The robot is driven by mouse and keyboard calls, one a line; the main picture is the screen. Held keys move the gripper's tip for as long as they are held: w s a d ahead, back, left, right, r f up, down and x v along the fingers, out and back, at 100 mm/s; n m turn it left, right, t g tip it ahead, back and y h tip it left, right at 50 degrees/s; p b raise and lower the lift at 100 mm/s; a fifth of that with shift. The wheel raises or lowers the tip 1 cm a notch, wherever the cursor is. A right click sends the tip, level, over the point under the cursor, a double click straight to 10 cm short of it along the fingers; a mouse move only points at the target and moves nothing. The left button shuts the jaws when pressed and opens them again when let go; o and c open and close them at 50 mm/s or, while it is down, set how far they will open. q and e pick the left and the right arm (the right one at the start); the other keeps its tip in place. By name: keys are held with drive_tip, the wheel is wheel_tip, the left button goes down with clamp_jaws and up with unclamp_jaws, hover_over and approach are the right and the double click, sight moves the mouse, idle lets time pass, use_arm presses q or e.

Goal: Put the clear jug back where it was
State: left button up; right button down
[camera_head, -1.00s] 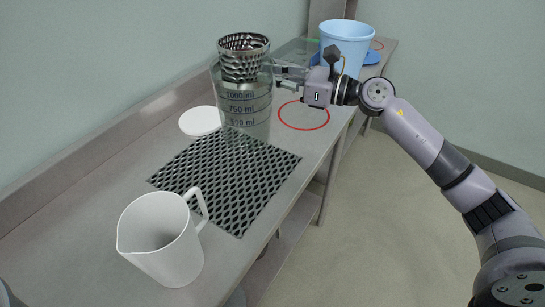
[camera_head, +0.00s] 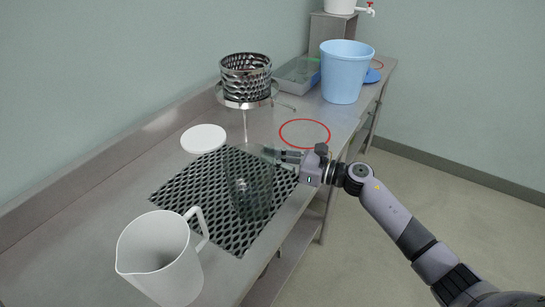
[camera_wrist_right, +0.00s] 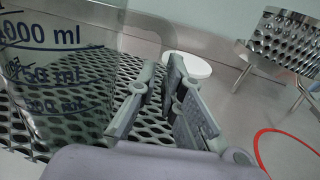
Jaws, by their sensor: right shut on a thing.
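The clear jug (camera_head: 250,190) is upright at the black mesh mat (camera_head: 185,183), over its right half. I cannot tell whether its base touches the mat. In the right wrist view the jug (camera_wrist_right: 60,75) fills the left side, with blue ml marks. My right gripper (camera_head: 283,156) is at the jug's upper right side and is shut on it. Its two fingers (camera_wrist_right: 165,105) show in the wrist view; the exact grip on the clear plastic is hard to see. My left gripper is not in view.
A white jug (camera_head: 160,258) stands in front of the mat. A white disc (camera_head: 203,138) lies behind it. A perforated steel basket (camera_head: 246,78) sits on a stand. A red ring (camera_head: 304,133) marks bare counter to the right. A blue bucket (camera_head: 344,72) and grey tray (camera_head: 298,75) are farther back.

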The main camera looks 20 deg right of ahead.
drive_tip(key=shift+f, duration=0.15)
drive_tip(key=c, duration=1.7)
unclamp_jaws()
drive_tip(key=shift+r, duration=0.3)
drive_tip(key=b+v, duration=0.1)
drive_tip(key=v, duration=0.2)
drive_tip(key=b+v, duration=0.1)
drive_tip(key=v, duration=0.3)
drive_tip(key=b+v, duration=0.1)
drive_tip(key=v, duration=0.3)
drive_tip(key=shift+f, duration=0.3)
drive_tip(key=shift+s+d+r, duration=0.15)
drive_tip(key=shift+s+d, duration=0.2)
drive_tip(key=shift+d, duration=0.05)
